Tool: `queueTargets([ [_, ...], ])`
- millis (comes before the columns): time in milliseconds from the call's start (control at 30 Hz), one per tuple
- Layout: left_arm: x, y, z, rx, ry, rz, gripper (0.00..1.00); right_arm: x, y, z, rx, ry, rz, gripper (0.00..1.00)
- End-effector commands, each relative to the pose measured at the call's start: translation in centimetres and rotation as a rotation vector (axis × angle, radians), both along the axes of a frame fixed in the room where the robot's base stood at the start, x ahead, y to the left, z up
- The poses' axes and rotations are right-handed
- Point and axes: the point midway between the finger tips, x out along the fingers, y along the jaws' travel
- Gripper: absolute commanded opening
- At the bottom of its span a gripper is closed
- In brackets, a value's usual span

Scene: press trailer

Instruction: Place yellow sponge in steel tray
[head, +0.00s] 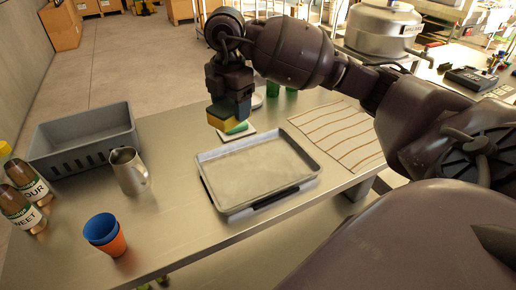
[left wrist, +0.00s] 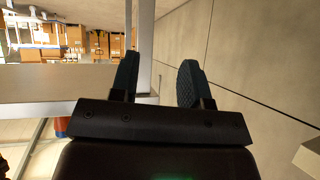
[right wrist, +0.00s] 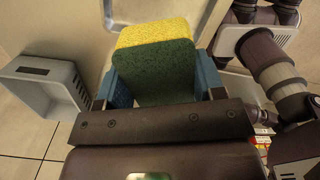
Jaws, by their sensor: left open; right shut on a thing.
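The yellow sponge (head: 221,122) has a dark green scouring side. My right gripper (head: 230,108) is shut on it and holds it above the table, just behind the back left corner of the steel tray. In the right wrist view the sponge (right wrist: 153,70) sits between the two blue fingers of the right gripper (right wrist: 165,85). The steel tray (head: 258,165) lies on the table and looks empty. My left gripper (left wrist: 160,80) is open and empty in the left wrist view, away from the tray; it is not in the head view.
A grey crate (head: 85,140), a metal pitcher (head: 128,171) and stacked blue and orange cups (head: 105,235) stand on the left. Two labelled bottles (head: 20,212) are at the far left. A striped cloth (head: 338,135) lies right of the tray. A small green-and-white item (head: 236,131) lies behind the tray.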

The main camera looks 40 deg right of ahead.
Motion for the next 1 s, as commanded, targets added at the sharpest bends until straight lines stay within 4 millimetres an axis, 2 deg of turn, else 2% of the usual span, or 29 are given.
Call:
queueTargets([
  [200,1.3,-0.3,0.5,-0.003,-0.03,-0.006,0.43,0.0,0.0,-4.0,0.001,0.006,0.006,0.41],
  [600,1.4,-0.3,0.1,-0.001,-0.023,-0.009,0.43,0.0,0.0,-12.3,0.002,0.005,0.005,0.41],
  [1000,1.0,-0.2,-0.4,0.001,-0.014,-0.01,0.43,0.0,0.0,-15.3,0.0,0.003,0.006,0.41],
])
